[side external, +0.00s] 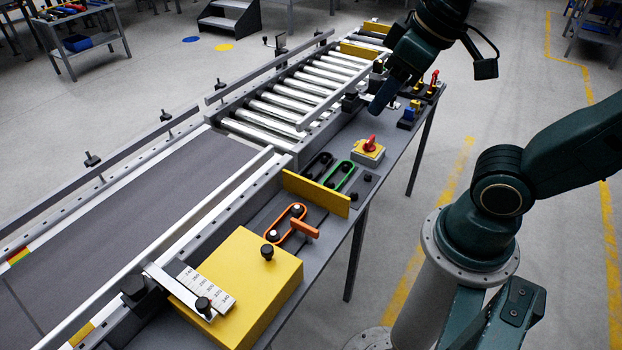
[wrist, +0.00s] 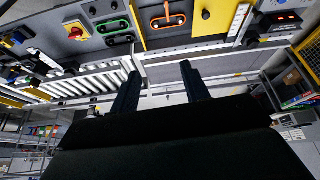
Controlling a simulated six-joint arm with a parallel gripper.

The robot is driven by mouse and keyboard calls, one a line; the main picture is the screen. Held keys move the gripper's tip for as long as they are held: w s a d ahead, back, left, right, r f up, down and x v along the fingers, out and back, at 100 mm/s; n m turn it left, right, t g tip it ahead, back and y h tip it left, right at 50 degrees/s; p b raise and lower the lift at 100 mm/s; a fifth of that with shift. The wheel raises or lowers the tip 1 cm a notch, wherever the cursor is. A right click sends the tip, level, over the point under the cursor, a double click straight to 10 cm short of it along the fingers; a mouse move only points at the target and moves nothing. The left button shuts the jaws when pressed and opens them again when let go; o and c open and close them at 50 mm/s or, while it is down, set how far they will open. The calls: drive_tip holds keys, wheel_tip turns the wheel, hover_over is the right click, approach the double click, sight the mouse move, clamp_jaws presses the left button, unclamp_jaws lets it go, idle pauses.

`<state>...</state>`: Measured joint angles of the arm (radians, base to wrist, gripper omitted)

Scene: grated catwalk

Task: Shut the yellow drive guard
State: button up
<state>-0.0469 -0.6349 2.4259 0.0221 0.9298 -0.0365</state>
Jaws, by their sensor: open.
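A yellow panel (side external: 315,193) stands upright on edge on the grey side bench, between an orange belt loop (side external: 283,224) and a green belt loop (side external: 340,175). In the wrist view the panel (wrist: 139,25) shows as a narrow yellow strip. The orange loop lies uncovered, with an orange bar (side external: 305,229) beside it. A yellow box-like cover (side external: 262,282) with a black knob sits at the near end; I cannot tell which yellow part is the drive guard. My gripper (side external: 385,95) is open and empty, above the bench's far part; its two fingers (wrist: 160,70) are apart, touching nothing.
A red rotary switch on a yellow block (side external: 368,150) and small control blocks (side external: 410,112) stand on the bench. The roller conveyor (side external: 300,95) and grey belt (side external: 110,225) run alongside, with raised rails (side external: 340,98).

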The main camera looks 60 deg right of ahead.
drive_tip(key=w+a+n+g, duration=0.2)
drive_tip(key=w+a+g, duration=0.15)
drive_tip(key=w, duration=0.45)
drive_tip(key=n+g+h, duration=0.2)
drive_tip(key=n+g, duration=0.1)
drive_tip(key=n, duration=0.1)
hover_over(266, 248)
drive_tip(key=w+d, duration=0.2)
drive_tip(key=w, duration=0.1)
drive_tip(key=w+a+f+x, duration=0.1)
drive_tip(key=a+x, duration=0.1)
drive_tip(key=x, duration=0.8)
drive_tip(key=w+a+f+n+g+h, duration=0.1)
drive_tip(key=a+f+n, duration=0.1)
drive_tip(key=a+f, duration=0.4)
drive_tip(key=shift+w+f, duration=0.2)
drive_tip(key=shift+f, duration=0.4)
drive_tip(key=shift+d+g, duration=0.1)
drive_tip(key=shift+g, duration=0.15)
drive_tip(key=x, duration=1.3)
drive_tip(key=shift+s+d+f, duration=0.1)
drive_tip(key=shift+d+f, duration=0.05)
drive_tip(key=shift+f, duration=0.15)
drive_tip(key=shift+c, duration=0.5)
clamp_jaws()
